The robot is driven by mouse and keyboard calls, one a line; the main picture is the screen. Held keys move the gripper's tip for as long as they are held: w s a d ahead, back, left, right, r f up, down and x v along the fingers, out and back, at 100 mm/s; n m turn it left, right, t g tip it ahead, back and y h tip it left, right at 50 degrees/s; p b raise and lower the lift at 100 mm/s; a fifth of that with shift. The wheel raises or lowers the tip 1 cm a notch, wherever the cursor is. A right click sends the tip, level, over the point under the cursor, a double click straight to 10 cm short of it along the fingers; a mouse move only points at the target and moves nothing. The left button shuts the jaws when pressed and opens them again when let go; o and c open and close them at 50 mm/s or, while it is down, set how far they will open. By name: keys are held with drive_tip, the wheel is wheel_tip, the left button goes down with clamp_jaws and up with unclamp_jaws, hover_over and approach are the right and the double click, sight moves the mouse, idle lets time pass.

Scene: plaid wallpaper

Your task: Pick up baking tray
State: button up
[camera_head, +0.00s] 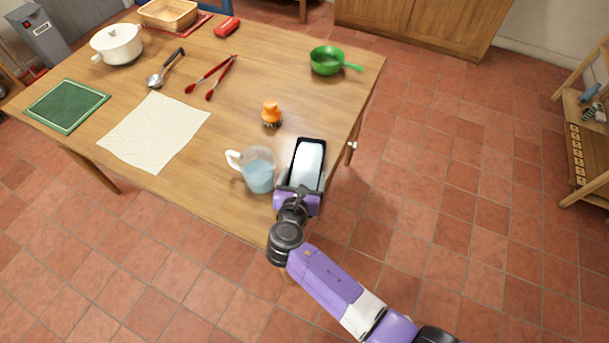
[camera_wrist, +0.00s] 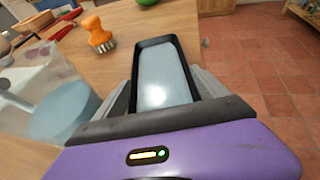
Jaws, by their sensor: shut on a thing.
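The baking tray (camera_head: 308,161) is narrow, with a dark rim and a pale blue-grey inside. It is at the right front edge of the wooden table. In the wrist view the tray (camera_wrist: 163,75) runs away from me between my fingers. My gripper (camera_head: 303,184) is shut on its near end; the fingers also show in the wrist view (camera_wrist: 164,92). The near end of the tray is hidden by the gripper body. I cannot tell whether the tray touches the table.
A clear jug (camera_head: 259,172) with blue liquid stands close left of my gripper. An orange brush (camera_head: 271,113) is just beyond. A green pan (camera_head: 327,61) is at the far right of the table (camera_head: 240,135). A cream cloth (camera_head: 155,131) lies left. Open tiled floor is to the right.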

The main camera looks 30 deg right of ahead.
sight(304, 181)
drive_tip(key=shift+r, duration=0.2)
drive_tip(key=shift+r, duration=1.6)
drive_tip(key=shift+s+a+b, duration=0.15)
drive_tip(key=shift+s+a, duration=1.75)
drive_tip(key=shift+s, duration=0.4)
drive_tip(key=shift+s+a+b, duration=0.2)
drive_tip(key=shift+s+a, duration=1.65)
drive_tip(key=shift+s, duration=0.5)
drive_tip(key=shift+s+a+b, duration=0.15)
drive_tip(key=shift+s+a, duration=1.75)
drive_tip(key=shift+s, duration=0.4)
